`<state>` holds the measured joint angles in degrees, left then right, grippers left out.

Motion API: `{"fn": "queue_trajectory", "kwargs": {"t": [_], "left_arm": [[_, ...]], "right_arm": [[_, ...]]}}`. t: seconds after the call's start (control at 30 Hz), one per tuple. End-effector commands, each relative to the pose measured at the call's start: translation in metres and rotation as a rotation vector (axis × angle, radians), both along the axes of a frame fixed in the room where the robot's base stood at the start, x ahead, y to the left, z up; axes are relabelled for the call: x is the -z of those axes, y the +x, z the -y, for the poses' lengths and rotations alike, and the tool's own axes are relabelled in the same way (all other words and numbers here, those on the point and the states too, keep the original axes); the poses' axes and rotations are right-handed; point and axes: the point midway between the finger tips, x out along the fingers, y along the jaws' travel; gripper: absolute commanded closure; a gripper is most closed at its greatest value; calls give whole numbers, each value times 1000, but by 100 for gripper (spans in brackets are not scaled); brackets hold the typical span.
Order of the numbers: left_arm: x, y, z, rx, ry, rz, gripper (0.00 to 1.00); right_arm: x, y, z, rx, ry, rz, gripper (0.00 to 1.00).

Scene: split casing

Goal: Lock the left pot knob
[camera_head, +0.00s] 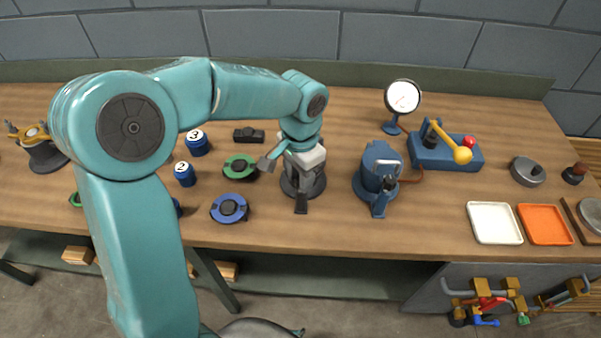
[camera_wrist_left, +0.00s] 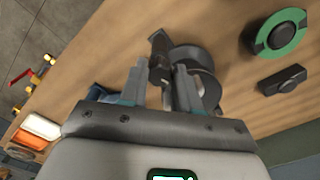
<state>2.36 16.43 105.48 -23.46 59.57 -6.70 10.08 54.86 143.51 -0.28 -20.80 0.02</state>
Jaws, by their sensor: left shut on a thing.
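The left pot (camera_head: 291,190) is a dark grey round unit on the bench, with a dark flat lever (camera_head: 301,203) at its front. In the left wrist view its round body (camera_wrist_left: 207,62) lies beyond the right finger and the lever (camera_wrist_left: 158,46) beyond the left one. My left gripper (camera_head: 301,175) comes down over the pot from above. In the wrist view its fingers (camera_wrist_left: 163,78) are closed on a small dark part at the pot, the knob; the fingers hide most of it. The right gripper does not show.
A blue pot (camera_head: 376,165) stands close to the right, with a gauge (camera_head: 403,97) and a blue lever box (camera_head: 430,157) behind it. Green (camera_head: 240,174) and blue (camera_head: 228,216) rings lie to the left. White (camera_head: 494,224) and orange (camera_head: 546,226) trays are at the right.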

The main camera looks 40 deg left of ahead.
Motion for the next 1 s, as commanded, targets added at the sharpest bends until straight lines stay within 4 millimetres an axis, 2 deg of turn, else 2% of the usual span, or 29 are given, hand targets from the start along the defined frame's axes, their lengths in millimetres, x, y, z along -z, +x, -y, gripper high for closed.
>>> {"fn": "queue_trajectory", "kwargs": {"t": [0.4, 1.0], "left_arm": [[-3, 3, 0, 225, 0, 12, 99], [-3, 3, 0, 275, 1, 13, 99]], "right_arm": [[-5, 0, 0, 0, 0, 0, 57], [-5, 0, 0, 0, 0, 0, 57]]}}
